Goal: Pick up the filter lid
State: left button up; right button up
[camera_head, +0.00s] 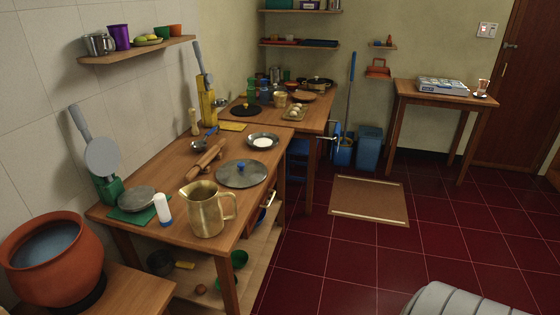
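A flat round grey lid with a blue knob (241,173) lies on the wooden table (176,236), behind the brass jug. A round silver lid-like disc (136,199) rests on a green cloth at the table's left end. I cannot tell for sure which of these is the filter lid. A wide terracotta pot (62,272) stands uncovered at the lower left, with a bluish surface inside.
A brass jug (207,210) and a white bottle (163,210) stand near the table's front edge. A rolling pin (207,159) and pan (262,141) lie farther back. A brown mat (369,200) lies on the open red floor. A grey ribbed object (458,301) is cut off below.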

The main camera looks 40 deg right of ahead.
aim_at(243, 173)
jog(key=z, duration=1.2)
jog(key=i+l+u, duration=0.1)
jog(key=u, duration=0.35)
jog(key=l+u, duration=0.2)
jog(key=u, duration=0.2)
jog(key=i+l+u, duration=0.25)
jog(key=l, duration=0.55)
jog(key=l+u, duration=0.3)
jog(key=l, duration=0.55)
jog(key=i+l+u, duration=0.1)
jog(key=l+u, duration=0.15)
jog(key=l, duration=0.6)
